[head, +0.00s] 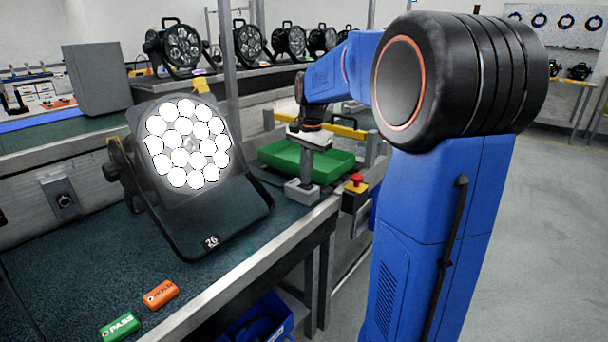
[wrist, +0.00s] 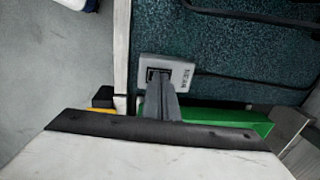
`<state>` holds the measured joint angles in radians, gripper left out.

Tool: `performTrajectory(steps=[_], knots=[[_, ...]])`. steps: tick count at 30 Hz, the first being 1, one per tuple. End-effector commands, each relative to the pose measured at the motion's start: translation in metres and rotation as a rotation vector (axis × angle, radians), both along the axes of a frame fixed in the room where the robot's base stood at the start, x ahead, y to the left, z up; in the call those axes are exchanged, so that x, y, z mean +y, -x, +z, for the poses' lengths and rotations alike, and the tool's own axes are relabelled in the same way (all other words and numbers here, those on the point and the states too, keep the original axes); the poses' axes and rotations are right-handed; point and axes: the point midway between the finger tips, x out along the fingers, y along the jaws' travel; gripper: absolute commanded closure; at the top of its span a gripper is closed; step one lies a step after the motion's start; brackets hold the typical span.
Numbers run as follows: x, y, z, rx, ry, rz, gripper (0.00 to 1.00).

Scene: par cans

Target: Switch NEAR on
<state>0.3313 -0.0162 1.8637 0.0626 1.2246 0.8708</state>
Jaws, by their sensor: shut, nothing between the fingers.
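A small grey switch box (wrist: 183,66) sits on the dark green bench top near its edge, with a label that seems to read NEAR and a dark rocker (wrist: 151,74). It also shows in the head view (head: 295,193). My gripper (wrist: 160,82) is shut and empty, pointing down with its tips at the rocker. In the head view my gripper (head: 306,181) stands right over the box; contact and the rocker's position cannot be told. The par can (head: 190,150), marked 26, stands tilted on the bench with bright white lenses.
A green tray (head: 335,160) lies just behind my gripper. A red-topped stop button (head: 357,181) is mounted at the bench edge to the right. An orange tag (head: 161,294) and a green PASS tag (head: 120,326) lie at the front. A wall switch (head: 64,200) is at left.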

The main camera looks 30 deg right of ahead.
Motion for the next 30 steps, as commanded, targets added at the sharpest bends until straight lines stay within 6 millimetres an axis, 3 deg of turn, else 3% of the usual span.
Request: performTrajectory(steps=[11,30], knots=[[-0.001,-0.001,0.010,-0.001,0.001,0.000,1.00],[0.000,-0.011,0.121,-0.002,0.000,0.002,1.00]])
